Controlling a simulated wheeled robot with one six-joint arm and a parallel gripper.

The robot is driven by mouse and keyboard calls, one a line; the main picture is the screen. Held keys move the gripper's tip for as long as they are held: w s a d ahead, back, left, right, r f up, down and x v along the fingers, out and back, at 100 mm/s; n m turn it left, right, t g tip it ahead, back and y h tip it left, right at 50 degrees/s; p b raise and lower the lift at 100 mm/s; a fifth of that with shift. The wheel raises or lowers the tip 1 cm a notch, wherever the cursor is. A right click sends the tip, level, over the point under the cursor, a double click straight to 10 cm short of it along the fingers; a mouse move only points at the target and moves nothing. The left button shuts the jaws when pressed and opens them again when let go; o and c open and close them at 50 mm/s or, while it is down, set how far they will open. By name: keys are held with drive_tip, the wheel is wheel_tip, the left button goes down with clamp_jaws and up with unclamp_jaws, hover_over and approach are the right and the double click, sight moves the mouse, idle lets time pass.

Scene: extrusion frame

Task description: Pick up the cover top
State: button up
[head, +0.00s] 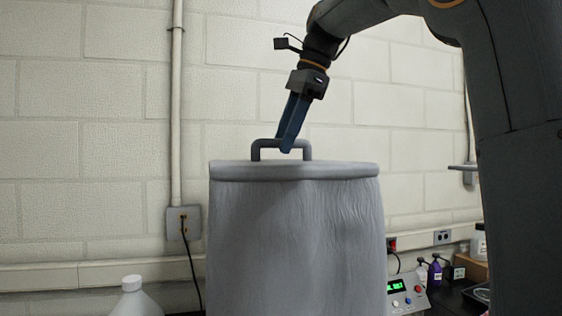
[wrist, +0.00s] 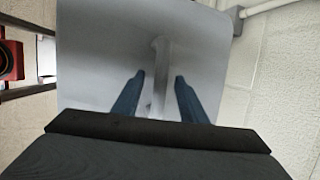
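The cover top (head: 235,170) is a grey flat lid with a raised bar handle (head: 263,142). It sits on a tall grey cylinder-like body in the head view. My gripper (head: 286,146) points down at the handle, its blue fingertips at the handle bar. In the wrist view the lid (wrist: 95,65) fills the middle, and the handle (wrist: 160,50) runs between the two fingers of my gripper (wrist: 160,77). The fingers are apart, with a gap visible on each side of the handle. The lower part of the handle is partly hidden by my gripper.
A pale wall stands behind, with a vertical conduit (head: 177,110) and outlet box (head: 184,222) at the left. A white bottle (head: 134,298) is at lower left. A device with a green display (head: 405,295) and several bottles stand at right.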

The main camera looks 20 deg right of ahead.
drive_tip(key=shift+f, duration=0.35)
idle(0.7)
clamp_jaws()
